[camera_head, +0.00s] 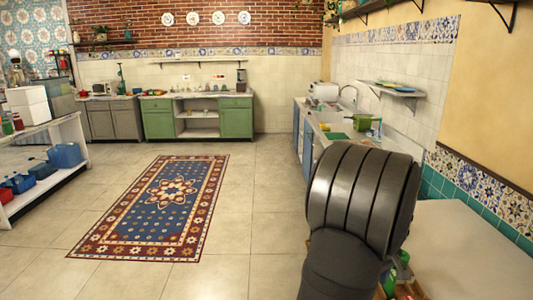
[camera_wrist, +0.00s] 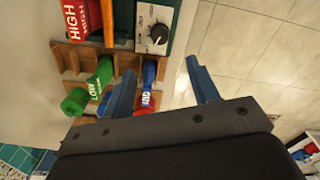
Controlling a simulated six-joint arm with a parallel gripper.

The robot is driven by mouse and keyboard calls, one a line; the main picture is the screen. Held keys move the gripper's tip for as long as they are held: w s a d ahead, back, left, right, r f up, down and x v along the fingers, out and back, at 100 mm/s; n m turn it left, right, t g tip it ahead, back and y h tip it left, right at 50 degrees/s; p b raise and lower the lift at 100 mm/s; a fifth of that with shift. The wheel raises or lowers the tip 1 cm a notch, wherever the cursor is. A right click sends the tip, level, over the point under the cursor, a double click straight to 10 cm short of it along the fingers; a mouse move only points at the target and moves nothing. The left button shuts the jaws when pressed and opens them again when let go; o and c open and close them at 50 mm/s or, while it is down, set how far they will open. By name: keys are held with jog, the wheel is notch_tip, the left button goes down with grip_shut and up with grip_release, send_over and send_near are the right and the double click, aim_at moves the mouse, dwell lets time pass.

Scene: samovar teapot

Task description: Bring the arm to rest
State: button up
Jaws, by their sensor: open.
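My gripper (camera_wrist: 161,66) shows in the wrist view with its two blue fingers spread apart and nothing held between them. Past the fingers are a wooden rack (camera_wrist: 70,58) and a grey panel with a black dial (camera_wrist: 155,32). A red piece marked HIGH (camera_wrist: 80,18), a green piece marked LOW (camera_wrist: 92,88) and a blue piece marked MID (camera_wrist: 148,78) are at the rack. The blue piece appears between the fingers in the picture; I cannot tell its distance from them. In the head view my dark arm fills the lower right, and my gripper is hidden.
In the head view, a pale worktop (camera_head: 465,255) lies right of my arm beside the tiled wall. A sink counter (camera_head: 325,120) stands behind it. The floor around the patterned rug (camera_head: 165,205) is clear. White shelving (camera_head: 45,185) stands at the left.

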notch_tip(320, 180, down, 13)
jog(key=shift+r, duration=0.1)
dwell(0.3)
